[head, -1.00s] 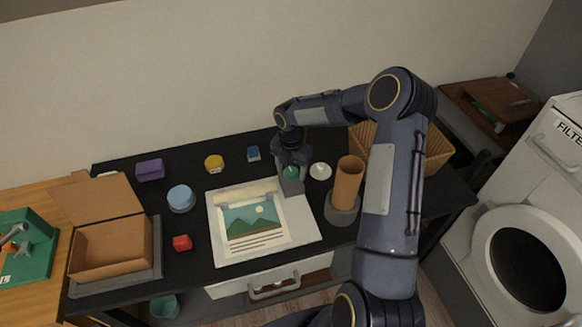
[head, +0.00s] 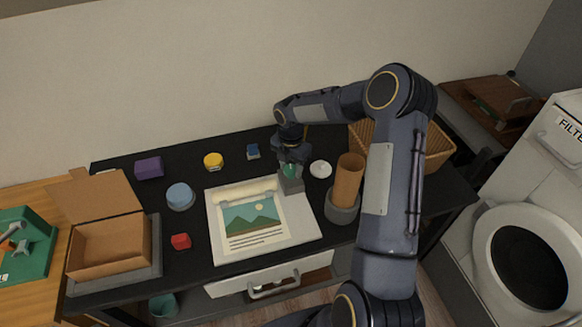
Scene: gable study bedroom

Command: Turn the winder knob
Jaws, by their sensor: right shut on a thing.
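The winder knob (head: 290,171) is green and sits on a grey block (head: 292,186) at the upper right corner of a white board (head: 309,232). A rolled sheet with a mountain picture (head: 252,222) lies on the board, its roll along the top edge. My right gripper (head: 291,166) points down over the knob and is shut on it. The fingers hide part of the knob. My left gripper is not in view.
A brown tube in a grey holder (head: 342,213) and a white round thing (head: 320,169) stand right of the knob. A wicker basket (head: 438,150) is behind my arm.

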